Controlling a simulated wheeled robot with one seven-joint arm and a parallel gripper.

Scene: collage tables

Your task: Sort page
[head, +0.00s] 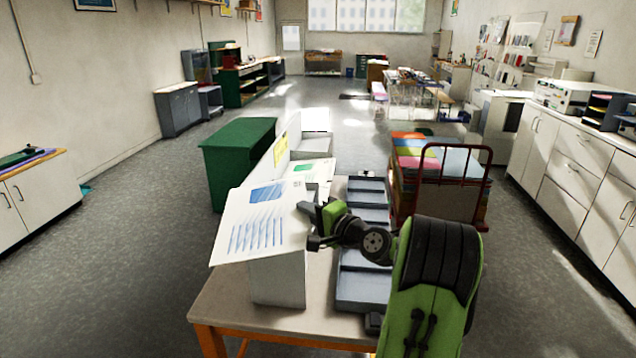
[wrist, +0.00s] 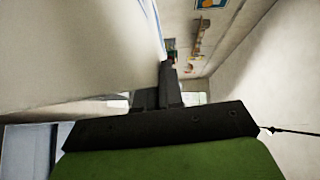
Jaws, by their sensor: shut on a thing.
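A white page (head: 262,222) with a blue block and blue slanted stripes is tilted above a white box-like holder (head: 277,282) on the table. My gripper (head: 308,224) is shut on the page's right edge. In the wrist view the dark fingers (wrist: 170,88) meet the edge of a large pale sheet that fills the upper left. A row of blue-grey trays (head: 364,258) runs along the table to the right of the holder. Another page with a green mark (head: 314,171) lies behind the held page. I cannot tell whether the held page touches the holder.
The table (head: 232,298) has a bare strip at its front left. A green cabinet (head: 238,160) stands behind on the left. A cart (head: 455,190) with stacked coloured sheets stands to the right of the trays. White cabinets line the right wall. The left floor is open.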

